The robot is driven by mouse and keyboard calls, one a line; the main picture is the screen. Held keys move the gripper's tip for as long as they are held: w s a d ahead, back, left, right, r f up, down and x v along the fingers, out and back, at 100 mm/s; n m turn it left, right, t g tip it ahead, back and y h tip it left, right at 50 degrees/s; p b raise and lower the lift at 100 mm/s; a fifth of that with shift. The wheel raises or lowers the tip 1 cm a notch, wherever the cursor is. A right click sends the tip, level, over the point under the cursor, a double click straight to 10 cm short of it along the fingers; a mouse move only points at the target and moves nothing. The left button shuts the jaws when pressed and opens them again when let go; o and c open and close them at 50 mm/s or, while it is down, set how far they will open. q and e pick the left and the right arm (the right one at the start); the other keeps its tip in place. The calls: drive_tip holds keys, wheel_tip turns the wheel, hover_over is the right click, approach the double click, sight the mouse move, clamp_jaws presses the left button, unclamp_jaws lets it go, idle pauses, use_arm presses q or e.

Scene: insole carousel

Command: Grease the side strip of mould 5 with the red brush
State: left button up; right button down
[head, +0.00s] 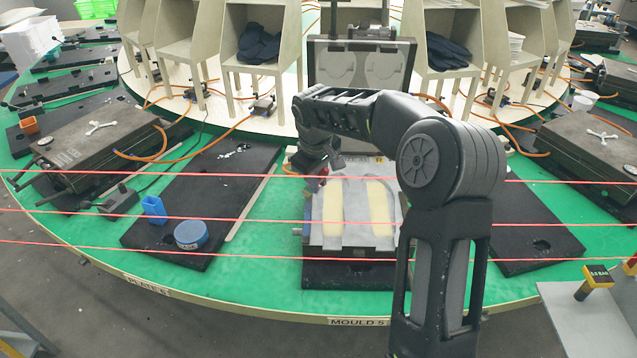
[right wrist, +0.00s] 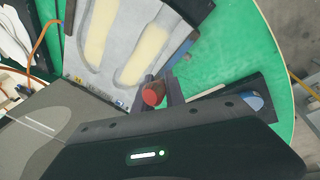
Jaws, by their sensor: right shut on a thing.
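Mould 5 (head: 350,244) stands open at the centre, its label on the table rim in front. Its lid (head: 360,62) is raised behind, with two sole shapes. Two pale yellow insoles (head: 333,208) lie on a grey sheet in its lower half, which also shows in the right wrist view (right wrist: 108,55). My right gripper (head: 320,172) is over the far left part of the mould, shut on the red brush (right wrist: 153,93). The brush is close to the mould's left side; its bristles are hidden, and I cannot tell if they touch the side strip. My left gripper is out of view.
A closed mould (head: 95,145) lies further left, another (head: 590,150) at right. Orange hoses run behind. Red lines cross the head view.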

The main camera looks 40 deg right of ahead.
drive_tip(key=shift+r+p, duration=0.5)
drive_tip(key=shift+r, duration=0.6)
drive_tip(key=shift+f+b, duration=0.35)
drive_tip(key=shift+f, duration=0.25)
